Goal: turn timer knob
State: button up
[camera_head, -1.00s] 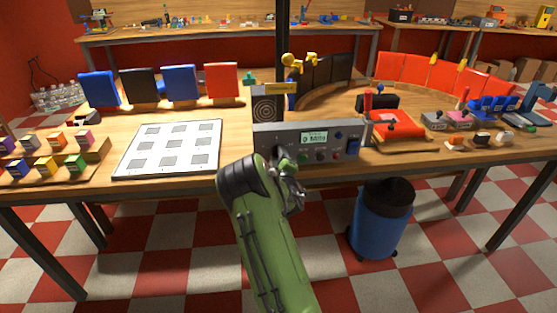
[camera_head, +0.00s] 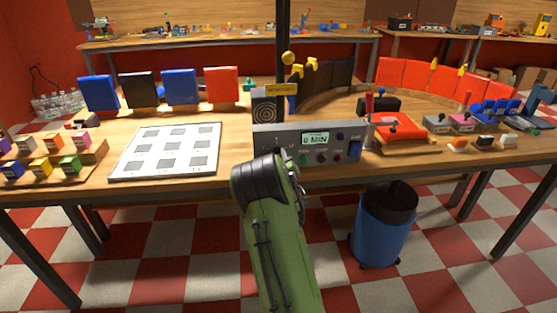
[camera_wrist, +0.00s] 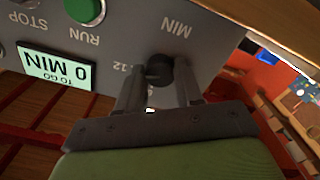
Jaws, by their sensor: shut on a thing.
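The grey control panel (camera_head: 268,133) stands at the table's front edge, with a lit display (camera_head: 315,139) reading "0 MIN". In the wrist view the panel appears upside down, with the display (camera_wrist: 58,68), also marked "TO GO", and a green RUN button (camera_wrist: 86,9). The black timer knob (camera_wrist: 160,68) sits beside the "MIN" and "12" markings. My gripper (camera_wrist: 160,90) is shut on the knob, one finger on each side. In the head view my arm hides the knob and most of the gripper.
A blue bin (camera_head: 382,232) stands on the floor right of my arm. A white board with grey squares (camera_head: 122,173) lies left of the panel. A red device (camera_head: 405,136) stands to its right. A target sign (camera_head: 266,108) rises behind the panel.

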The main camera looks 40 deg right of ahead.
jog(key=shift+f, duration=0.1)
jog(key=o, duration=1)
jog(key=shift+o, duration=0.2)
jog(key=p+v, duration=0.6)
jog(key=v, duration=0.9)
jog(key=shift+s+a, duration=0.25)
jog(key=shift+a, duration=0.1)
